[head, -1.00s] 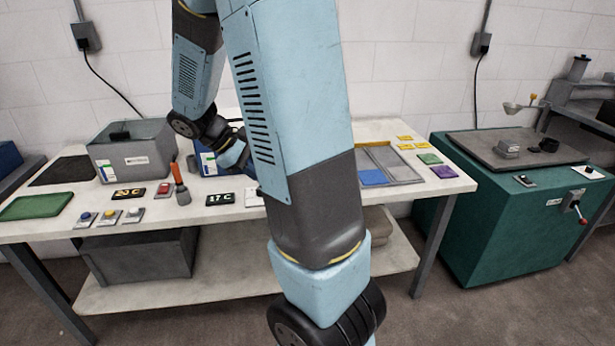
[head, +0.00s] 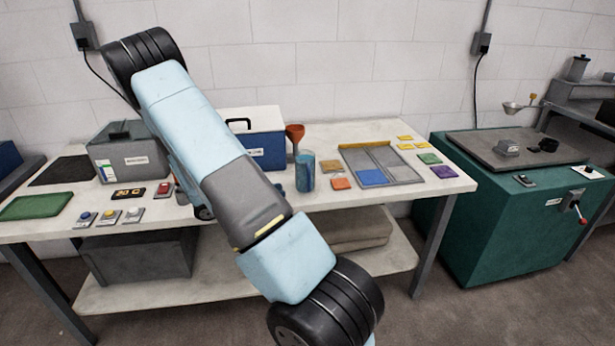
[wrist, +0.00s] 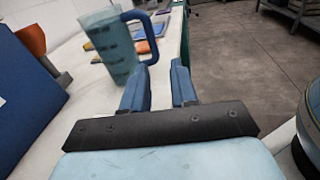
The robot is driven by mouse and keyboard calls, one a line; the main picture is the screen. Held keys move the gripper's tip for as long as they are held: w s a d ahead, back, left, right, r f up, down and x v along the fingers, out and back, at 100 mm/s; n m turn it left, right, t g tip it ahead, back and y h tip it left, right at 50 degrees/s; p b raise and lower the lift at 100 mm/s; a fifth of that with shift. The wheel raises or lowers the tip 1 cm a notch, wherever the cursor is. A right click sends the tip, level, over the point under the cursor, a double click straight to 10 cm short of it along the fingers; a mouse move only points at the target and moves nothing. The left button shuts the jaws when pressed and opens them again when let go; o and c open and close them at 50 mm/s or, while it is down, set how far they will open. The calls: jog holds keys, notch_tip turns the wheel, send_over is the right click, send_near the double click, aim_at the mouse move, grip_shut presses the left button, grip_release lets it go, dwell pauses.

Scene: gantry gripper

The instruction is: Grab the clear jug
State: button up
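The clear jug (head: 305,171) stands upright on the white table, right of the blue and white cooler box. It is a bluish see-through cylinder with markings. In the wrist view the jug (wrist: 112,50) is at the upper left, its blue handle (wrist: 150,38) pointing right. My gripper (wrist: 160,78) is open, with its two blue fingers apart and the space between them empty. The fingertips are just below and beside the handle in the picture; I cannot tell whether they touch it. In the head view my arm hides the gripper.
The cooler box (head: 262,138) and an orange funnel (head: 295,135) stand left of the jug. Table space in front of the jug is clear.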

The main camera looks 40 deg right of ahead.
aim_at(308, 185)
jog(key=shift+w+d+f+n+h, duration=0.2)
jog(key=shift+d+f+n+h, duration=0.1)
jog(key=shift+f+h, duration=0.15)
jog(key=shift+s+d+f, duration=0.1)
jog(key=shift+d, duration=0.2)
jog(key=x, duration=0.7)
jog(key=shift+s+d, duration=0.1)
jog(key=shift+d, duration=0.25)
jog(key=shift+w+x, duration=0.2)
jog(key=shift+x, duration=2.45)
jog(key=shift+c, duration=0.3)
grip_shut()
